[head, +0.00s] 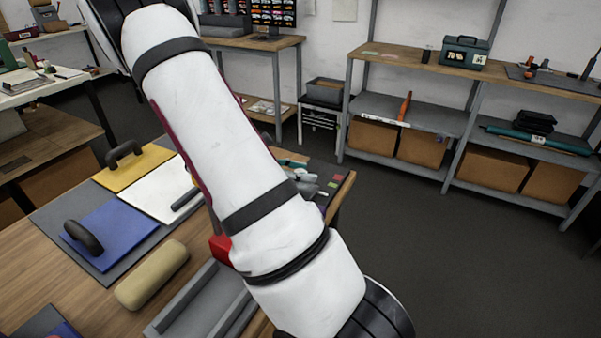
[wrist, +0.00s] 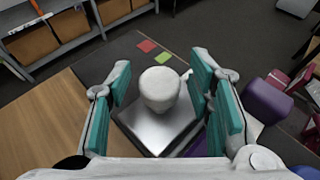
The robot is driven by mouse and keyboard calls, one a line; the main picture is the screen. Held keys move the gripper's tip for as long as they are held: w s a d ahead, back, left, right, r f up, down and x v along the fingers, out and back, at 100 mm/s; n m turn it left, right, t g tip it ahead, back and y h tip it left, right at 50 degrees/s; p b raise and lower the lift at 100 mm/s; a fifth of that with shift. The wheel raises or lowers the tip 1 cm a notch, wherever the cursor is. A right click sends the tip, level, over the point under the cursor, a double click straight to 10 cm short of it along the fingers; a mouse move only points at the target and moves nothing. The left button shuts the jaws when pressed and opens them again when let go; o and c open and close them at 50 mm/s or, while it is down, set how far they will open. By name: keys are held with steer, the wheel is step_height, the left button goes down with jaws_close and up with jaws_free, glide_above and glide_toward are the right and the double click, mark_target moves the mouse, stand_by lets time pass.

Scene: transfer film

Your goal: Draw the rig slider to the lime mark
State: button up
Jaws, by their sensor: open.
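In the wrist view the rig slider shows as a pale rounded knob (wrist: 160,88) on a shiny metal plate (wrist: 158,128). My gripper (wrist: 161,75) is open, with one teal-padded finger on each side of the knob and visible gaps between. I cannot tell how far above or around the knob the fingertips are. The lime mark (wrist: 165,57) lies on the dark mat just beyond the knob, with a red mark (wrist: 146,46) up and left of it. In the head view my arm hides the slider; the gripper shows only partly behind it.
A purple cylinder (wrist: 268,102) lies right of my gripper. In the head view, a blue board (head: 112,232), a yellow board (head: 133,165), a white board (head: 155,190) and a tan roll (head: 151,275) lie on the wooden table. Shelves (head: 400,115) stand behind.

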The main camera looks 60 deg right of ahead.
steer(key=shift+c, duration=0.4)
jaws_close()
steer(key=shift+w+d, duration=0.15)
steer(key=shift+d, duration=1.2)
steer(key=shift+w+d, duration=0.1)
steer(key=shift+d, duration=1.2)
steer(key=shift+o, duration=0.4)
jaws_free()
steer(key=v, duration=1.2)
